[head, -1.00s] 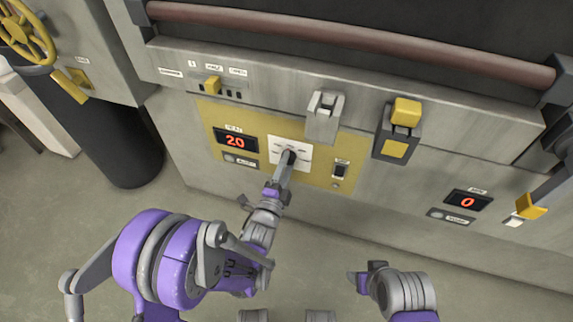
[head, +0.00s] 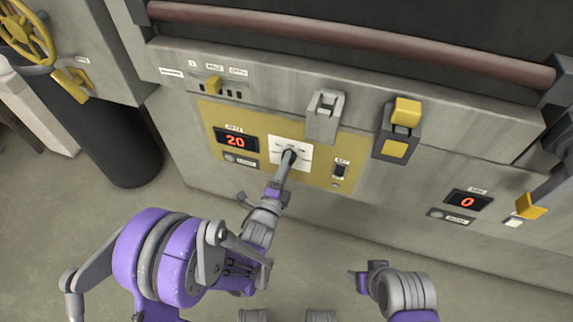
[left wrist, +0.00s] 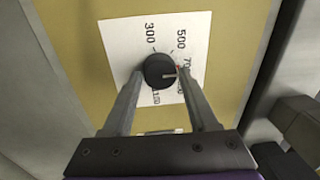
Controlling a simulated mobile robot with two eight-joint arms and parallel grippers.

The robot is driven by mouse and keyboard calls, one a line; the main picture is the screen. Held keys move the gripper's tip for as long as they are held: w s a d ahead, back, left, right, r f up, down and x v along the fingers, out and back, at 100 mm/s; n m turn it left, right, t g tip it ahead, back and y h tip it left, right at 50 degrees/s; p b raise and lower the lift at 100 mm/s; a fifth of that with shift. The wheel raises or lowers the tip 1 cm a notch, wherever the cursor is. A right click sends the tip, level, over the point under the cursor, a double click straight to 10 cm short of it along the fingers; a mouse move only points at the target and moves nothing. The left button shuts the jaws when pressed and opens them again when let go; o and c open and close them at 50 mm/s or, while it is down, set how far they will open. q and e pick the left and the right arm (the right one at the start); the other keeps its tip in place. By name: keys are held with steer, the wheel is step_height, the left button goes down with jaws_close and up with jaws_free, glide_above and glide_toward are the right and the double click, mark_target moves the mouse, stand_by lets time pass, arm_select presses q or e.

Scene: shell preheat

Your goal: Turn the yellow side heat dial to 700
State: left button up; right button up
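The heat dial (left wrist: 156,71) is a round dark knob on a white scale plate (left wrist: 115,38), set in the yellow panel (left wrist: 80,15). In the left wrist view, the fingers of my left gripper (left wrist: 160,74) lie on both sides of the knob and appear to touch it. The labels 300 and 500 are readable. In the head view, my left gripper (head: 287,160) covers most of the dial. The panel's display (head: 235,141) reads 20. My right gripper (head: 365,278) is away from the panel, low in the picture.
A grey latch (head: 324,117) juts out above the dial. A yellow-and-grey switch (head: 397,128) is to its right, and a second display (head: 467,201) reads 0. A red-brown bar (head: 350,42) runs along the top. Open floor lies below the panel.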

arm_select(q)
steer(key=shift+o, duration=1.4)
steer(key=b+v, duration=0.3)
steer(key=v, duration=0.7)
steer(key=shift+s+b, duration=0.3)
steer(key=shift+s, duration=0.15)
steer(key=shift+a, duration=0.15)
